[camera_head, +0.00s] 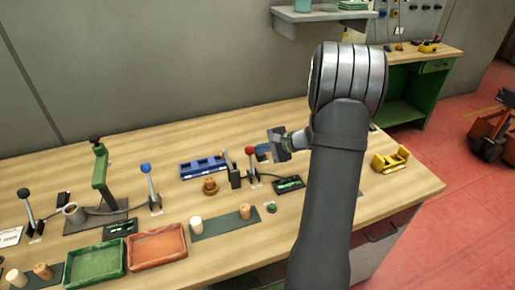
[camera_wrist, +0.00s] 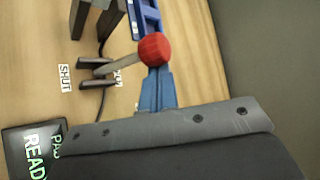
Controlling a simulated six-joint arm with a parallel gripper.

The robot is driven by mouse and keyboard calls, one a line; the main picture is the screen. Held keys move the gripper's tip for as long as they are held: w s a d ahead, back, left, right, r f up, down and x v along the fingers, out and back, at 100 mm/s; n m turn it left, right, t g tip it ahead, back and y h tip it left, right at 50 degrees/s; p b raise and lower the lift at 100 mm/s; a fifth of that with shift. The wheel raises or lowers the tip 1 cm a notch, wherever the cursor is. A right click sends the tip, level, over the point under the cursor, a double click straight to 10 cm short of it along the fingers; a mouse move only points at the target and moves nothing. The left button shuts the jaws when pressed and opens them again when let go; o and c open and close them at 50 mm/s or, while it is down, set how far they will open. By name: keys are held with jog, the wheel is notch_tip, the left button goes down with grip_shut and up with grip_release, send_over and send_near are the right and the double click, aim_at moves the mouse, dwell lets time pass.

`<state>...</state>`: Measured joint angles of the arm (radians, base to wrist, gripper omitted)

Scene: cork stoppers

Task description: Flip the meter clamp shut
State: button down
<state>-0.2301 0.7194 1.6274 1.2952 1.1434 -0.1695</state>
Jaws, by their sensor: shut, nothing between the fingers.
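A lever with a red ball knob (camera_head: 250,150) stands upright or slightly tilted on the bench beside a dark upright block (camera_head: 234,176). In the wrist view the red knob (camera_wrist: 154,49) leans away from the SHUT label (camera_wrist: 65,77), toward a second label (camera_wrist: 118,76) partly hidden by the lever. A dark meter box (camera_head: 289,184) lies in front of the lever; in the wrist view its screen reads READY (camera_wrist: 35,150). My gripper (camera_head: 262,153) is shut and empty, with blue fingers (camera_wrist: 156,92) right beside the knob. I cannot tell whether they touch it.
A blue rack (camera_head: 203,167) stands left of the lever. A blue-knobbed lever (camera_head: 145,168), a green press (camera_head: 100,172), trays (camera_head: 158,250) and corks (camera_head: 196,224) are farther left. A yellow holder (camera_head: 390,160) stands at the right.

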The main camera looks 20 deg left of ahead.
jog(key=shift+s+d+f+n+t+y, duration=0.15)
jog(key=shift+s+d+n+t+y, duration=0.1)
jog(key=shift+s+d+n+y, duration=0.65)
jog(key=shift+s+d+f+n+t+y, duration=0.25)
jog(key=shift+s+d+n+y, duration=0.3)
jog(key=shift+s+d+y, duration=0.55)
jog(key=shift+s+d+f+n+t+y, duration=0.1)
jog(key=shift+s+d+n+t+y, duration=0.2)
jog(key=shift+s+d+n+y, duration=0.7)
jog(key=shift+s+d+m, duration=0.15)
jog(key=shift+s+m, duration=0.05)
jog(key=shift+m, duration=0.05)
jog(key=d, duration=1.7)
jog(key=shift+s+d, duration=0.25)
jog(key=shift+s, duration=0.1)
